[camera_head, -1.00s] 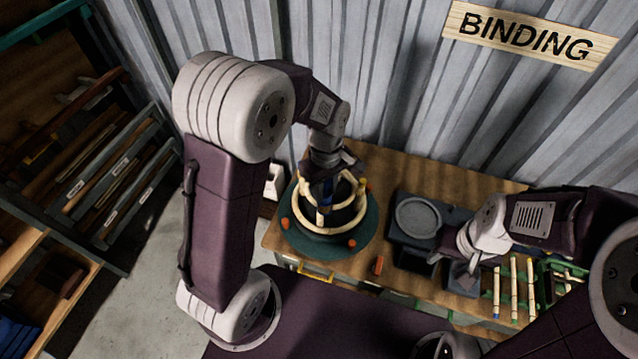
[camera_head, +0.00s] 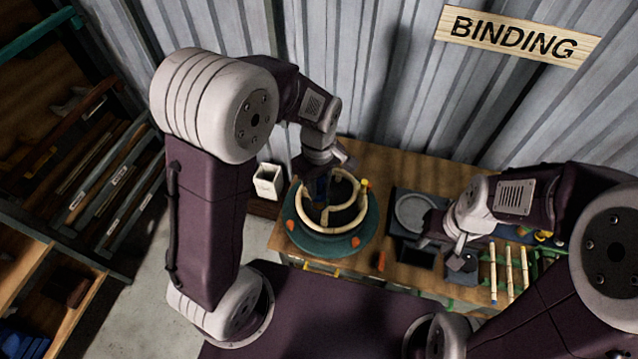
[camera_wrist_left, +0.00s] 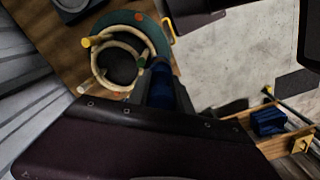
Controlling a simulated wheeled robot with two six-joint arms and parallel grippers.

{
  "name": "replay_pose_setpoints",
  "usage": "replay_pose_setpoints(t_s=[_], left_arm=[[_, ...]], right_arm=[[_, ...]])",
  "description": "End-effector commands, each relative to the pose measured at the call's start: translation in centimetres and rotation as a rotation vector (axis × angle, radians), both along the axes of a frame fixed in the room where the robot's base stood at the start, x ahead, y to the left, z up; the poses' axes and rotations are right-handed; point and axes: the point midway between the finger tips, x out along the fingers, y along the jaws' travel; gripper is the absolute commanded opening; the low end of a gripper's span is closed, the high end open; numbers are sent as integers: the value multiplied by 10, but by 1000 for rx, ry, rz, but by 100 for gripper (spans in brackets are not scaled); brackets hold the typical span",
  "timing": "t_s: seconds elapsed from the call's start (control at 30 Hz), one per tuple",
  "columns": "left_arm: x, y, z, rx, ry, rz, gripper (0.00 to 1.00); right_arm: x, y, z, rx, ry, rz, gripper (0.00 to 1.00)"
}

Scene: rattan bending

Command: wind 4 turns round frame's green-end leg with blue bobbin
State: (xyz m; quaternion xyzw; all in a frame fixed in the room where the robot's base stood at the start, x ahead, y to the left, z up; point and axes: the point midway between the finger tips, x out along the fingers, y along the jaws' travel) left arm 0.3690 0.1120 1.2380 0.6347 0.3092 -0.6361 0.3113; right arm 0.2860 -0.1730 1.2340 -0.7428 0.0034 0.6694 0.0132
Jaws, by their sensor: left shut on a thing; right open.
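The pale rattan frame (camera_head: 334,222) stands on a round dark green turntable (camera_head: 318,243) on the wooden bench; it also shows in the left wrist view (camera_wrist_left: 101,68). In that view, a green-ended leg (camera_wrist_left: 142,62) is beside my gripper, and a yellow-ended leg (camera_wrist_left: 86,42) is farther off. My left gripper (camera_head: 322,186) is shut on the blue bobbin (camera_wrist_left: 161,84), at the back left part of the frame. The gripper hides part of the bobbin, and I cannot make out any wound strand. My right gripper (camera_head: 442,243) is open, over the dark tray.
A dark tray with a round grey dish (camera_head: 414,213) lies right of the turntable. An orange piece (camera_head: 381,261) lies near the bench's front edge. A white container (camera_head: 268,181) stands left of the turntable.

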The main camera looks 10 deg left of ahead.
Motion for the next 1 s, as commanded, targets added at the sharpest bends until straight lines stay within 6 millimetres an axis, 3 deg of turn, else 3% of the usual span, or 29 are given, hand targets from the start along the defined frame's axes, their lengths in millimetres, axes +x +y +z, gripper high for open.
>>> replay_pose_setpoints(t_s=[0.03,0.2,0.6,0.8,1.0], left_arm=[[0,0,-16,0,0,0,0],[0,0,-41,0,0,0,0],[0,0,-97,1,1,0,0],[0,-1,-118,-1,-1,0,0],[0,-1,-125,0,0,0,0]], right_arm=[[0,0,-15,0,0,0,42],[0,0,-39,0,0,0,42],[0,0,-79,0,0,0,42],[0,0,-94,0,0,0,42],[0,0,-98,0,0,0,42]])
